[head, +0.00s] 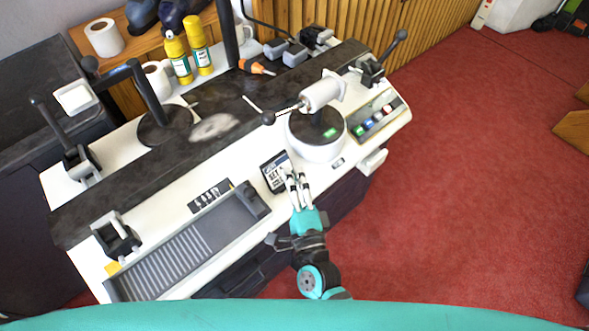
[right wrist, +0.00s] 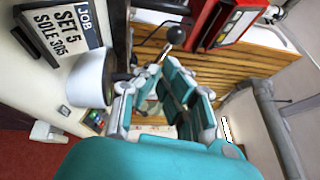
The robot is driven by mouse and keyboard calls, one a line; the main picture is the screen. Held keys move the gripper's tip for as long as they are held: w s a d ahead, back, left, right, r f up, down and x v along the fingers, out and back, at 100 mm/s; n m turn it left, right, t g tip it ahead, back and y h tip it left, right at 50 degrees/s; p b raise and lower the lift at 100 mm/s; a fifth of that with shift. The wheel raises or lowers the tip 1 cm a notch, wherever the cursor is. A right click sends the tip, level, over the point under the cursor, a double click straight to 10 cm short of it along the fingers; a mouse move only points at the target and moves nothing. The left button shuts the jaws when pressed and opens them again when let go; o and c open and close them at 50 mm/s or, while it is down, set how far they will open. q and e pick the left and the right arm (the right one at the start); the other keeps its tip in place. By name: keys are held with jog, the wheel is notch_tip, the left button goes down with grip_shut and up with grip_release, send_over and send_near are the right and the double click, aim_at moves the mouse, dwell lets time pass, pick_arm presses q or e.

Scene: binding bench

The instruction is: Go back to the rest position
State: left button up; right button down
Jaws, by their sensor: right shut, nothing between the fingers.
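My right gripper (head: 292,172) is above the front edge of the white bench (head: 233,165), beside the right edge of the job card. Its fingers are shut and hold nothing. In the right wrist view the teal fingers (right wrist: 163,92) fill the middle. My left gripper is not in view.
A white round unit (head: 317,148) with a lever stands just behind my right gripper. A grey ribbed tray (head: 168,262) lies at the bench's front left. Yellow bottles (head: 199,58) stand at the back. Red carpet (head: 460,190) is open on the right.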

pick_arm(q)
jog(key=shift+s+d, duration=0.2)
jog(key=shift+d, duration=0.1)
pick_arm(e)
jog(key=s+d+f+n+g, duration=0.3)
jog(key=s+f+n, duration=0.1)
jog(key=f, duration=0.7)
jog(key=s+d+f+n+g, duration=0.2)
jog(key=s+f+n+g, duration=0.2)
jog(key=f, duration=0.7)
jog(key=s+d+f+n+g, duration=0.3)
jog(key=s+f+n, duration=0.1)
jog(key=f, duration=0.8)
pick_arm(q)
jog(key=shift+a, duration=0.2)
pick_arm(e)
jog(key=s+d+f+n+g+h, duration=0.2)
jog(key=s+d+f, duration=0.5)
jog(key=s, duration=0.4)
jog(key=s+d+f+n+g+h, duration=0.2)
jog(key=s+d+f+n+g, duration=0.3)
jog(key=s+d, duration=0.4)
jog(key=s+f+g, duration=0.1)
jog(key=s+f, duration=0.1)
jog(key=s, duration=0.1)
jog(key=shift+s+d+f+h, duration=0.25)
jog(key=shift+s+f+h, duration=0.05)
jog(key=shift+f+h, duration=0.1)
